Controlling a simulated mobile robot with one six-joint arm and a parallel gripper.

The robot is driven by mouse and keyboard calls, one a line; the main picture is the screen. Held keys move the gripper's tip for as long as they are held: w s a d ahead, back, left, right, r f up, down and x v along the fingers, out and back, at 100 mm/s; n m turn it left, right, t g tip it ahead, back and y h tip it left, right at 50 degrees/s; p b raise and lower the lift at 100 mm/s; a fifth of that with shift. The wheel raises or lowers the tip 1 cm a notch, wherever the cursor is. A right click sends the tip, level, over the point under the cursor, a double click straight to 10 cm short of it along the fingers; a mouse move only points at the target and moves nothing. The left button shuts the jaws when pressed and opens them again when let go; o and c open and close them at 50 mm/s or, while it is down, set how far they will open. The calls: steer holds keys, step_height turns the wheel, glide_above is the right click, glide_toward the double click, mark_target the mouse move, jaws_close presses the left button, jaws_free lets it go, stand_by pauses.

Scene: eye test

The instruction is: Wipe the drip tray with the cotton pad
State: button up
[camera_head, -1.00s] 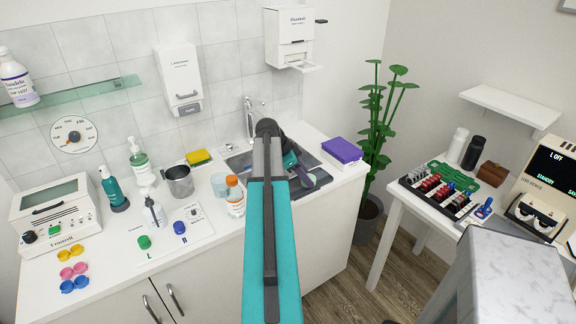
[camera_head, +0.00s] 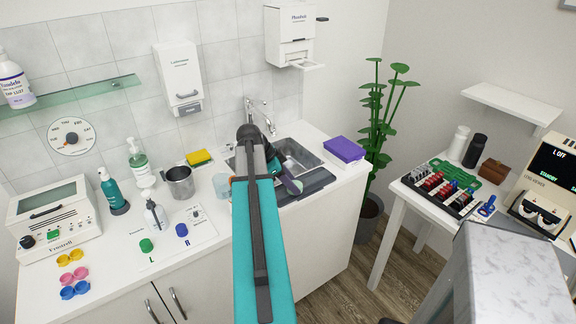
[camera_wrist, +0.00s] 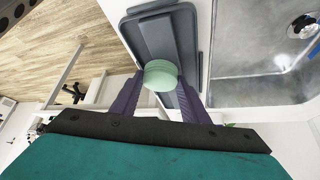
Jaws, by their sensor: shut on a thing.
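The cotton pad (camera_wrist: 160,74) is pale green and round, held between the purple fingers of my gripper (camera_wrist: 161,84) in the wrist view. The drip tray (camera_wrist: 150,30) is a dark grey shallow tray with a raised rim; the pad is over its near end. I cannot tell whether the pad touches the tray. In the head view the drip tray (camera_head: 318,181) lies along the front of the sink, its left part hidden by my arm. My gripper (camera_head: 293,184) shows there only partly, low over the tray.
The metal sink (camera_head: 300,155) and tap (camera_head: 262,115) are behind the tray. A purple box with a white base (camera_head: 343,149) stands to the right. A cup (camera_head: 221,185) stands close left of my arm. The plant (camera_head: 383,120) is beyond the counter's right end.

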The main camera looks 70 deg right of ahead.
steer(key=shift+w+a+r, duration=0.2)
steer(key=shift+r, duration=0.1)
steer(key=shift+r+p, duration=0.45)
steer(key=shift+r, duration=0.5)
steer(key=shift+s+d+r+p, duration=0.15)
steer(key=shift+r+p, duration=0.7)
steer(key=shift+r, duration=0.9)
steer(key=shift+r+p, duration=0.45)
steer(key=shift+r, duration=0.6)
